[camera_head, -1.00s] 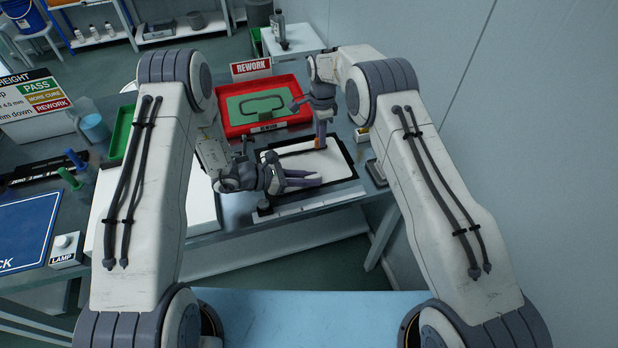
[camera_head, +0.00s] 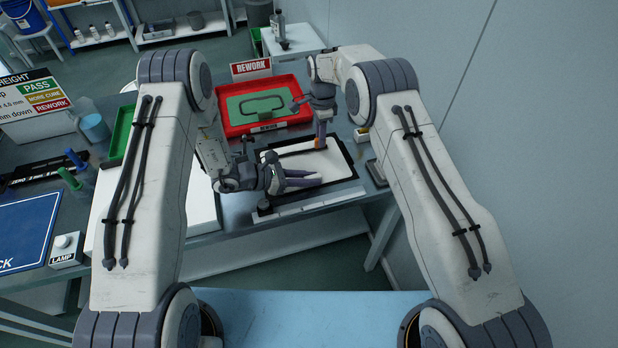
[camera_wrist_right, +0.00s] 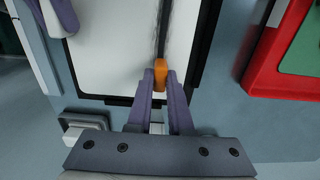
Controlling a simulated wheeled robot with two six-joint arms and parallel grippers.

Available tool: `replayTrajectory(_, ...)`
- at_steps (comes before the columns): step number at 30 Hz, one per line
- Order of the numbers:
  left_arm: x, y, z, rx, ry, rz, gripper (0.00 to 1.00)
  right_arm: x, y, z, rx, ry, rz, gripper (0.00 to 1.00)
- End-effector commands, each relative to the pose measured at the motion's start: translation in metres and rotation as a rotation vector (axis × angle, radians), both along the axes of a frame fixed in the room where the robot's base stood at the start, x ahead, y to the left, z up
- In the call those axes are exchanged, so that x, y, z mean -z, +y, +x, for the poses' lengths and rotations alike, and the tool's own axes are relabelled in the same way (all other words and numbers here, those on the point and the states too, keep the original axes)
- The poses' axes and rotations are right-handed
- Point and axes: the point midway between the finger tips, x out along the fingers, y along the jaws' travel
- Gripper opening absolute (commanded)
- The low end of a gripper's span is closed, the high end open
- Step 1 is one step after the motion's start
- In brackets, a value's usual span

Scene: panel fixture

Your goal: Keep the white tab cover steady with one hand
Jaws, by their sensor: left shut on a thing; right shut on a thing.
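A white panel (camera_head: 300,165) lies in a black frame on the bench; it also shows in the right wrist view (camera_wrist_right: 110,55). My left gripper (camera_head: 318,180) is low over the panel's near part, and its fingers (camera_wrist_right: 58,18) show at the top left of the right wrist view. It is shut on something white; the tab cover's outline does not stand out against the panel. My right gripper (camera_head: 320,143) points down at the panel's far part, shut on a small orange block (camera_wrist_right: 160,74). A dark line (camera_wrist_right: 161,28) runs along the panel from that block.
A red tray (camera_head: 229,121) with a green mat and a dark loop stands behind the frame, by a REWORK sign (camera_head: 251,68). A small light block (camera_head: 361,135) and a grey block (camera_head: 377,173) lie right of the frame. A wall closes the right side.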

Motion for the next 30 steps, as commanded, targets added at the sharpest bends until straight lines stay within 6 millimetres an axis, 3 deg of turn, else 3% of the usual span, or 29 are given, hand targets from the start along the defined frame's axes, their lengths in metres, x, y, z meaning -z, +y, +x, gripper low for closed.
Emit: replayTrajectory(30,0.000,0.000,0.000,0.000,-0.001,-0.001,0.00,-0.019,0.000,0.000,0.000,-0.001,0.000,0.00)
